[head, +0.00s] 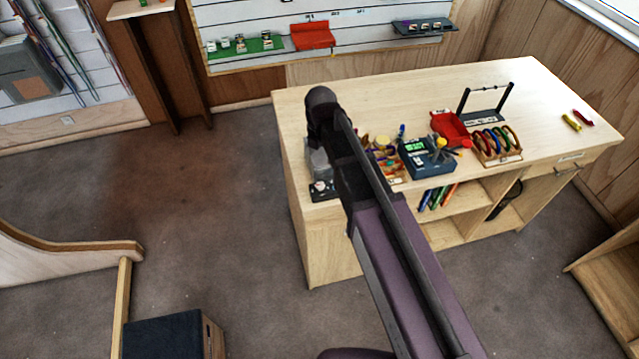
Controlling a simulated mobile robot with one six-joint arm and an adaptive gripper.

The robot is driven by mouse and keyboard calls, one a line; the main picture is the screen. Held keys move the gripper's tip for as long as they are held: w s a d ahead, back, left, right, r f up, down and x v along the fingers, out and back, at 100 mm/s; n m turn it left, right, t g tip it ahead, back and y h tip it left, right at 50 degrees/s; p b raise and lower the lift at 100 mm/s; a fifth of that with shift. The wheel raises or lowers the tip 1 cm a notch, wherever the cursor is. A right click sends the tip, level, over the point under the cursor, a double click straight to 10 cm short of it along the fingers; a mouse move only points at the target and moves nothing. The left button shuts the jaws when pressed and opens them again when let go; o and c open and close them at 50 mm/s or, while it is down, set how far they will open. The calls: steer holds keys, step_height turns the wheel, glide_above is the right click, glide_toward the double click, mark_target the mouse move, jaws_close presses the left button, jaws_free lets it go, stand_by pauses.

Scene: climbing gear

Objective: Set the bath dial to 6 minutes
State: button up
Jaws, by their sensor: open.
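A small grey, boxy unit (317,163) stands at the left front of the wooden workbench, partly covered by my arm. At its foot is a dark base with a small pale round part (320,186), which may be the bath dial. I cannot read any mark or setting on it. A dark blue device (428,160) with a lit green display stands further right, with a yellow knob-like part (440,143) at its right. I cannot tell for certain which unit is the bath. My arm reaches over the bench's left part; my gripper is hidden behind it.
The workbench (367,105) also holds a wooden bin (388,167) of small parts, a red tray (450,130), a rack of coloured rings (495,145) and a black stand (485,114). The bench's back is mostly clear. A dark box (163,339) stands on the floor at lower left.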

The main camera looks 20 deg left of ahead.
mark_target(320, 185)
steer(key=shift+f+b, duration=6.6)
steer(key=shift+f, duration=0.15)
jaws_close()
